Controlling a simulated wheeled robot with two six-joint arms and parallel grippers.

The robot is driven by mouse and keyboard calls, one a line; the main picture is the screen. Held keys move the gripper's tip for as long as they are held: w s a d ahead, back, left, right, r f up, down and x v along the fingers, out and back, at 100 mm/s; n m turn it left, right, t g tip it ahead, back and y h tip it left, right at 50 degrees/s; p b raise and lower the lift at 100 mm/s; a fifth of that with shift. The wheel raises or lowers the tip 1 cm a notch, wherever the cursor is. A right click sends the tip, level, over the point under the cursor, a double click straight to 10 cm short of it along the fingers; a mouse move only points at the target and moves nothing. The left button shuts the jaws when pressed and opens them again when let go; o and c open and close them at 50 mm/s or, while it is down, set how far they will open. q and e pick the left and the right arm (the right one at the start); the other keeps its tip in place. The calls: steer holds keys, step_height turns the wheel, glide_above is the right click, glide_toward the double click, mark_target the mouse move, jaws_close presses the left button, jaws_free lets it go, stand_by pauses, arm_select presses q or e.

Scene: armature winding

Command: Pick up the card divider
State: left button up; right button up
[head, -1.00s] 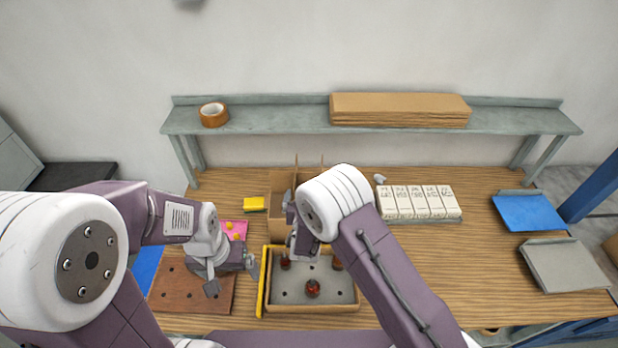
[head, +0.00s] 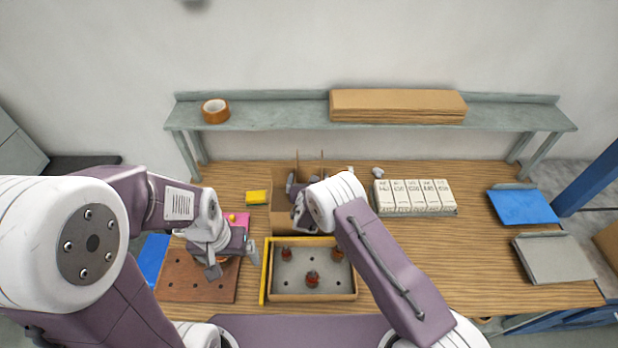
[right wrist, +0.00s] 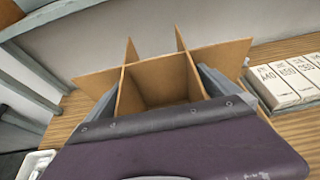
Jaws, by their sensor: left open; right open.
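The card divider (head: 309,168) is a set of crossed brown cardboard panels standing upright near the middle of the bench in the head view. In the right wrist view the divider (right wrist: 160,82) fills the middle, its slotted panels crossing. My right gripper (right wrist: 165,98) is open, with one finger to each side of a divider panel; I cannot tell whether they touch it. In the head view my right gripper (head: 299,205) partly hides the divider. My left gripper (head: 232,258) is open and empty above the brown board (head: 190,283), away from the divider.
A grey-floored tray (head: 285,287) with several reddish parts sits in front of the right gripper. A row of white labelled boxes (head: 415,197) stands to the right. A raised shelf (head: 270,115) spans the back.

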steer(key=c, duration=0.9)
steer(key=shift+s+r, duration=0.1)
steer(key=shift+s, duration=0.05)
steer(key=shift+c, duration=1.4)
steer(key=shift+r, duration=0.25)
steer(key=r+b, duration=0.1)
steer(key=r, duration=0.1)
steer(key=r+b, duration=0.1)
steer(key=shift+s+d+r+b, duration=0.1)
steer(key=shift+d+r+b, duration=0.25)
steer(key=shift+d+r, duration=0.05)
steer(key=s+d+r+b, duration=0.3)
steer(key=s+d+r, duration=0.2)
steer(key=d, duration=0.4)
steer(key=shift+s+r+b, duration=0.3)
steer(key=shift+r+b, duration=0.05)
steer(key=shift+r, duration=0.5)
